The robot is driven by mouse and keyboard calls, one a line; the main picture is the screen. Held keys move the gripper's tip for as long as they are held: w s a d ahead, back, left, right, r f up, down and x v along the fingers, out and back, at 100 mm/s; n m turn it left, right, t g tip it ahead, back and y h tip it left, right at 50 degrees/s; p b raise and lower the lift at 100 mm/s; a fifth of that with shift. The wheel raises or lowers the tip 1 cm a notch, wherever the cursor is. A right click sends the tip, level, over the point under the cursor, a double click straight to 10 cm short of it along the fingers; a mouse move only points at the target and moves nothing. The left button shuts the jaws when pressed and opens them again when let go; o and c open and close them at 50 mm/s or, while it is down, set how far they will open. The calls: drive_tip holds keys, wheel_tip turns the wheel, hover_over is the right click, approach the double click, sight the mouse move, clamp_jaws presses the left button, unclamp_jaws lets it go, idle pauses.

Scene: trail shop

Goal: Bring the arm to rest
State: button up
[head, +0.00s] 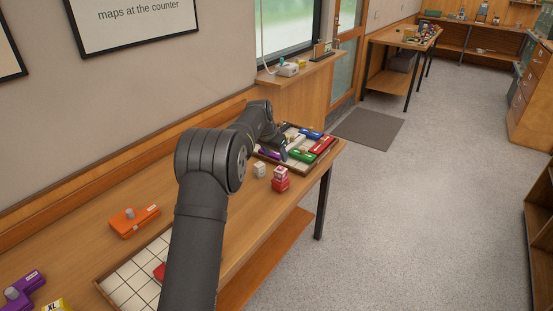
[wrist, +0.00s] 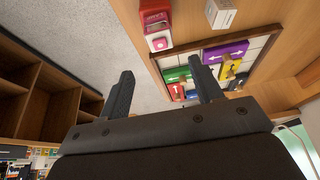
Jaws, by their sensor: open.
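My arm reaches forward over the long wooden table in the head view, its elbow raised. My gripper (wrist: 163,88) shows in the wrist view with its two dark fingers wide apart and nothing between them. In the head view the arm's far end is by the left side of a tray (head: 318,169) at the table's far end, and the fingers are hard to make out there. The tray holds a red piece (head: 321,145), a green piece (head: 301,155), a blue piece (head: 310,133) and a purple piece (head: 268,154).
A white box (head: 259,169) and red boxes (head: 280,184) stand on the table before the tray. An orange piece (head: 134,220) lies near the wall. A gridded tray (head: 128,272) is partly hidden by my arm. A purple piece (head: 22,291) lies front left. Open floor is right.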

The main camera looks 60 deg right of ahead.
sight(281, 167)
idle(0.3)
drive_tip(key=x, duration=1.2)
drive_tip(key=shift+f, duration=0.25)
wheel_tip(281, 167, up, 3)
drive_tip(key=shift+a+f, duration=0.1)
drive_tip(key=shift+f, duration=0.05)
drive_tip(key=shift+r, duration=0.55)
